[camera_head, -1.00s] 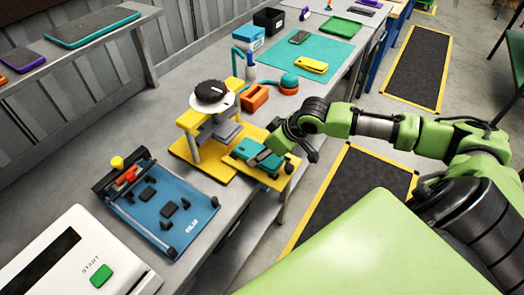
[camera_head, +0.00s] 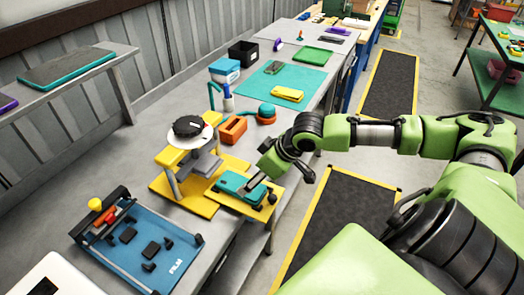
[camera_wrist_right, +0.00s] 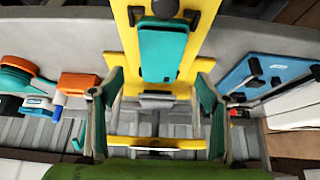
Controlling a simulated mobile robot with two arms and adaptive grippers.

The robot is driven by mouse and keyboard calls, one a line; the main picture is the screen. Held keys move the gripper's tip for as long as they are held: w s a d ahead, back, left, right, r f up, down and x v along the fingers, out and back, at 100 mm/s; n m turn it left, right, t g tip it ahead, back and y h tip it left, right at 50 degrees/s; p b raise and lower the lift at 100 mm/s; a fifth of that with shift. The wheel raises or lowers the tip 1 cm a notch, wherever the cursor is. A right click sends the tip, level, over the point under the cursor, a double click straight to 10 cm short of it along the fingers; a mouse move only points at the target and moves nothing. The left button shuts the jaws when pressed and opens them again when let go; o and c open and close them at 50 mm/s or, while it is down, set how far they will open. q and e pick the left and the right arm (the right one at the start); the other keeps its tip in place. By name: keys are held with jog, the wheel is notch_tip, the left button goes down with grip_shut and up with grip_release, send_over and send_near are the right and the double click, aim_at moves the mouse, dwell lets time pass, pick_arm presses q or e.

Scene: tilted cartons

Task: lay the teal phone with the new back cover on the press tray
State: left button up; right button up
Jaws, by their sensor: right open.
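The teal phone (camera_head: 236,185) lies on the yellow press tray (camera_head: 214,196), in front of the press head. In the right wrist view the phone (camera_wrist_right: 162,52) lies lengthwise along the yellow tray (camera_wrist_right: 186,66), with a dark strip near its far end. My right gripper (camera_head: 270,180) is at the tray's outer end, close to the phone. In the wrist view its teal-padded fingers (camera_wrist_right: 160,90) are spread wide and empty, with the phone beyond the tips. I cannot tell a separate back cover from the phone. My left gripper is in no view.
The press with its black knob (camera_head: 188,125) stands behind the tray. A blue film fixture (camera_head: 140,245) is at the lower left. An orange block (camera_head: 233,130), a teal round pad (camera_head: 267,113) and a teal mat (camera_head: 285,85) with phones lie farther along the bench.

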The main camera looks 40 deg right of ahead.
jog(key=shift+v, duration=2.85)
